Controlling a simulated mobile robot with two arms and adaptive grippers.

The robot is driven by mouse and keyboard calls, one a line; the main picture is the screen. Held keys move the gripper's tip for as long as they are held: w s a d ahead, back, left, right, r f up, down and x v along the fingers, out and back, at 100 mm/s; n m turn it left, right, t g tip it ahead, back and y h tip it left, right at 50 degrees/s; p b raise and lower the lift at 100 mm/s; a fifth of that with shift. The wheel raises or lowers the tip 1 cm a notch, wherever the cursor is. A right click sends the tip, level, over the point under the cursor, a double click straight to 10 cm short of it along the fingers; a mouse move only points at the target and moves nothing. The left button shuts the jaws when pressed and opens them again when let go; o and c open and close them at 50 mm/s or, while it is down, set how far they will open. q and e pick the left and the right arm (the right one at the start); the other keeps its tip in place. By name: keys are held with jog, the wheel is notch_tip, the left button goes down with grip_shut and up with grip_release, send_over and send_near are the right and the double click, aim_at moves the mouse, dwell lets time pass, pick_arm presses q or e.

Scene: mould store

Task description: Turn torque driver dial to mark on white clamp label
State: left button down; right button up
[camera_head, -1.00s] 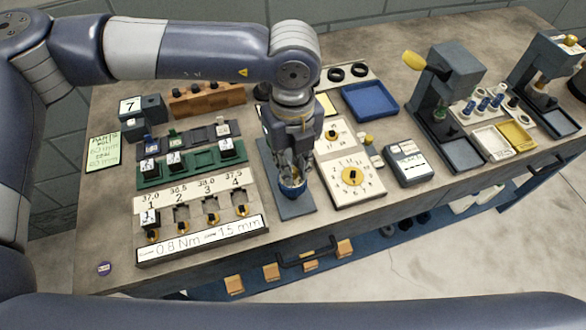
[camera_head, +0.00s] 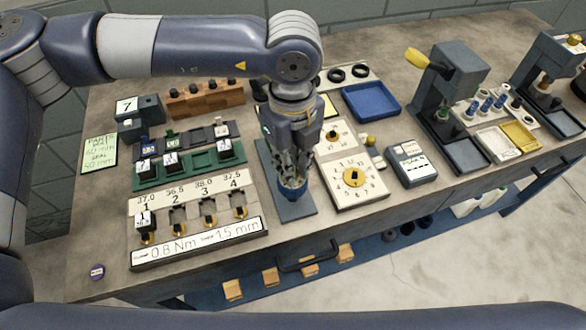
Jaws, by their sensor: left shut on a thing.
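My left gripper (camera_head: 291,178) points down over a dark grey base plate (camera_head: 299,209) in the middle of the bench. It is shut on a blue round part (camera_head: 293,193), which I take to be the torque driver's dial. The fingers hide most of it, and I cannot read its scale or setting. The white clamp label (camera_head: 198,243) runs along the front of the numbered fixture to the left and reads "0.8 Nm" and "1.5 mm". My right gripper is not in view.
The white numbered fixture (camera_head: 186,189) stands left of the gripper, with a green rack (camera_head: 187,171) behind it. A blue tray (camera_head: 371,102) and presses (camera_head: 446,95) stand farther right.

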pick_arm(q)
jog(key=shift+f+n+b, duration=0.1)
jog(key=shift+n+b, duration=0.7)
jog(key=shift+n, duration=0.1)
jog(key=shift+n+b, duration=0.65)
jog(key=shift+n, duration=0.05)
jog(key=shift+n+b, duration=1.3)
jog(key=shift+n, duration=0.2)
